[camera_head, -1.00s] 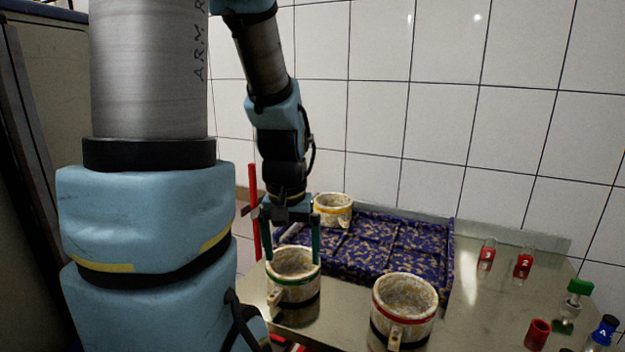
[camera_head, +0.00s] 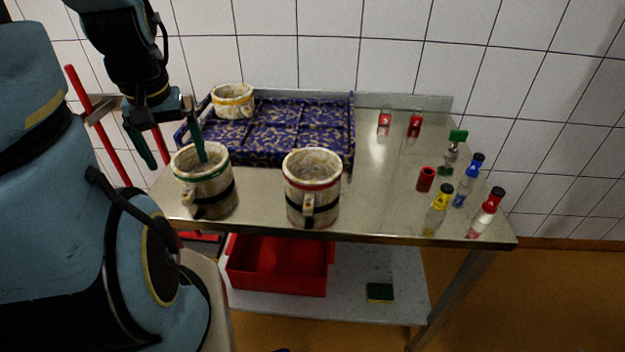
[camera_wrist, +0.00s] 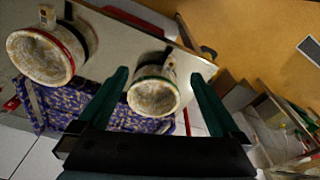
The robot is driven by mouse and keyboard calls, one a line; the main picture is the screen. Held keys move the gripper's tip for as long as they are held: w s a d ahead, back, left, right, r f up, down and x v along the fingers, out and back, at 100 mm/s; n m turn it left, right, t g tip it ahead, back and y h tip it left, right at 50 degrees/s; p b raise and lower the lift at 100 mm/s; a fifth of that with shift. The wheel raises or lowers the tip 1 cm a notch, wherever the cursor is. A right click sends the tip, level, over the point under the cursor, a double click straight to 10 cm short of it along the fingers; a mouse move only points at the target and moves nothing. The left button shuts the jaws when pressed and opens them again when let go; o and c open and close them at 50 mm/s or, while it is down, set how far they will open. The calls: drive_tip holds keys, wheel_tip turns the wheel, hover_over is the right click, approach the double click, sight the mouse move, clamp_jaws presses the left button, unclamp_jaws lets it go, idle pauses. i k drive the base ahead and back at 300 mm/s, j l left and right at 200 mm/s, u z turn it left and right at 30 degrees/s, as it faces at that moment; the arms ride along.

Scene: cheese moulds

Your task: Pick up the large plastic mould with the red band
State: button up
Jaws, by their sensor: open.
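The large mould with the red band (camera_head: 312,192) stands upright near the front edge of the steel table, with a black strap and a handle facing the front. In the wrist view this red-banded mould (camera_wrist: 44,54) is at the upper left, outside my fingers. A similar mould with a green band (camera_head: 206,188) stands to its left. My gripper (camera_head: 174,160) is open and empty, at the green-banded mould. One finger overlaps that mould's opening and the other is left of it. In the wrist view the green-banded mould (camera_wrist: 152,98) appears between the fingertips (camera_wrist: 160,76); contact is unclear.
A smaller yellow-banded mould (camera_head: 233,102) sits at the back left of a blue patterned tray (camera_head: 325,148). Red cups and several bottles (camera_head: 441,200) stand at the right. A red crate (camera_head: 278,272) is on the lower shelf. The table between the red-banded mould and cups is clear.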

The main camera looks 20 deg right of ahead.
sight(312, 174)
drive_tip(key=j, duration=0.4)
drive_tip(key=i+j, duration=0.15)
drive_tip(key=j, duration=0.25)
drive_tip(key=j+z, duration=0.45)
drive_tip(key=j, duration=0.25)
drive_tip(key=j+z, duration=0.45)
drive_tip(key=j, duration=0.3)
drive_tip(key=i+z, duration=0.15)
drive_tip(key=z, duration=0.25)
drive_tip(key=i+z, duration=0.15)
drive_tip(key=z, duration=0.25)
drive_tip(key=i+j, duration=0.15)
